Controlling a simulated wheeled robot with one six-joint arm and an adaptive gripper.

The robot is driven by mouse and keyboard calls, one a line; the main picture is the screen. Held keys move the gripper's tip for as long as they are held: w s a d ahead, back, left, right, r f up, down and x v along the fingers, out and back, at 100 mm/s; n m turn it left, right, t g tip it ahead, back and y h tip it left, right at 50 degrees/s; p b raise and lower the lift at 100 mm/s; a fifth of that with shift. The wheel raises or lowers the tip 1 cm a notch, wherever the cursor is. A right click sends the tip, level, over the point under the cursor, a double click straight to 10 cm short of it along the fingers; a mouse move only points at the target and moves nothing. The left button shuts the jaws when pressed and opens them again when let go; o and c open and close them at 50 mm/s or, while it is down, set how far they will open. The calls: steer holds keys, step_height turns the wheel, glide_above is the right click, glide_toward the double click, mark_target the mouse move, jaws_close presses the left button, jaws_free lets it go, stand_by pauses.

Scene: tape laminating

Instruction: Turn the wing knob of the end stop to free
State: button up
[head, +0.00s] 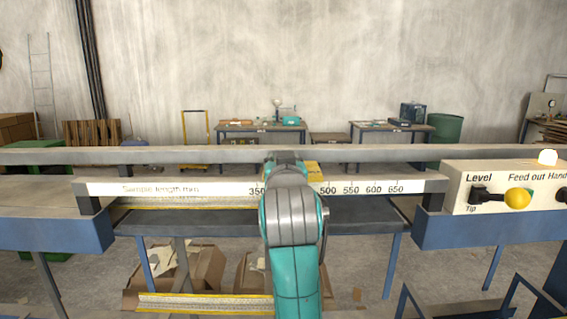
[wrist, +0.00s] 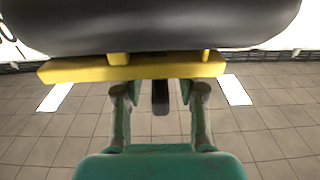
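The end stop shows in the wrist view as a yellow bar (wrist: 135,68) across the picture, below a dark rounded body. The wing knob (wrist: 160,98) is a small dark piece pointing down from the bar's middle. My gripper (wrist: 160,94) is open, one finger on each side of the knob, with a visible gap on both sides. In the head view a bit of the yellow end stop (head: 313,168) shows behind my arm, at the rail. My arm hides the knob and my gripper's fingertips there.
The sample length scale (head: 190,188) runs along the rail, readable at 350 and from 500 to 650. Cardboard boxes (head: 205,270) lie on the floor under the rail.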

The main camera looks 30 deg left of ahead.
steer(key=v, duration=1.2)
steer(key=d+f+h, duration=0.1)
steer(key=d+f, duration=0.5)
steer(key=f, duration=0.4)
steer(key=d+f+m+h, duration=0.1)
steer(key=d+f, duration=0.5)
steer(key=f, duration=0.4)
steer(key=d+f+h, duration=0.1)
steer(key=d+f, duration=0.4)
steer(key=f, duration=0.5)
steer(key=s+d+f+m+h, duration=0.2)
steer(key=s+d+f, duration=1)
steer(key=d+f, duration=0.15)
steer(key=s+d+m+h, duration=0.1)
steer(key=s+d, duration=0.3)
steer(key=s, duration=0.5)
steer(key=s+d+m+h, duration=0.1)
steer(key=s+d, duration=0.3)
steer(key=s, duration=0.5)
steer(key=s+d+m+h, duration=0.1)
steer(key=s+d, duration=0.3)
steer(key=s, duration=0.5)
steer(key=shift+f+h, duration=0.4)
steer(key=shift+h, duration=0.4)
